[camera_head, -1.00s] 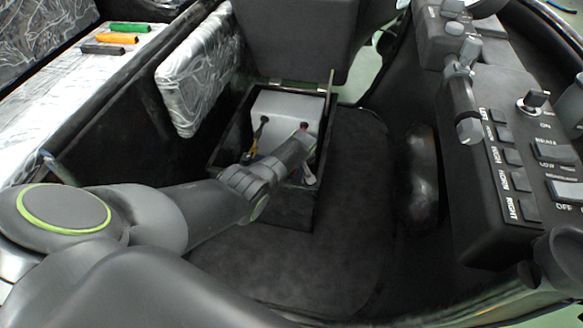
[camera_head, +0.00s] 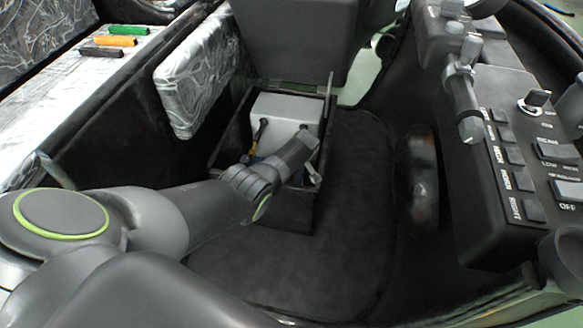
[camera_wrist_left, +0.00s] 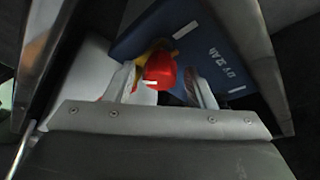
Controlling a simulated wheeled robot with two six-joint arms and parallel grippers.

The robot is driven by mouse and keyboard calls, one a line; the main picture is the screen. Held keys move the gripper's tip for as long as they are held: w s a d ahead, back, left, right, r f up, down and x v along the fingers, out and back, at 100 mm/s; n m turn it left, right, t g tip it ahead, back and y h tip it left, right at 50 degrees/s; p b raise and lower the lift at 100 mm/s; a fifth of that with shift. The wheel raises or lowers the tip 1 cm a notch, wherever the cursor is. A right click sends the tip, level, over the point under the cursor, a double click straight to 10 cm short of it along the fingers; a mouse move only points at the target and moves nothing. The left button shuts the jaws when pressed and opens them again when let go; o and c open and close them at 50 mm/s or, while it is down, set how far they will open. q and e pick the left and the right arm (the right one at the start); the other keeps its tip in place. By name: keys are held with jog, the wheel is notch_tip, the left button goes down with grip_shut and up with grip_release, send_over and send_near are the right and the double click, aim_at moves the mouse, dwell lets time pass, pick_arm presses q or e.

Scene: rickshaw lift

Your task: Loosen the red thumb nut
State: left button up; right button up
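The red thumb nut (camera_wrist_left: 160,70) shows in the left wrist view, in front of a dark blue battery (camera_wrist_left: 205,50) with white lettering. A yellow part (camera_wrist_left: 158,47) sits just behind the nut. My left gripper (camera_wrist_left: 161,78) has its two fingers on either side of the nut. A gap shows between the nut and the right-hand finger; whether the left-hand finger touches it I cannot tell. In the head view my left arm reaches into the open black box (camera_head: 262,215), and its wrist hides most of the gripper and the nut. My right gripper is not in view.
A grey block (camera_head: 285,108) stands in the box, with dark cable ends on it. A seat (camera_head: 295,35) overhangs behind. The control panel (camera_head: 520,150) is at the right. Three coloured bars lie on the left ledge, including a green one (camera_head: 128,29). Floor (camera_head: 335,250) right of the box is clear.

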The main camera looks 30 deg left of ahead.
pick_arm(q)
jog(key=shift+r, duration=0.1)
jog(key=shift+d+r+p, duration=0.1)
jog(key=shift+r+p, duration=0.2)
jog(key=shift+p, duration=0.05)
jog(key=p+v, duration=0.6)
jog(key=v, duration=1)
jog(key=shift+s+d+r, duration=0.2)
jog(key=shift+d, duration=0.05)
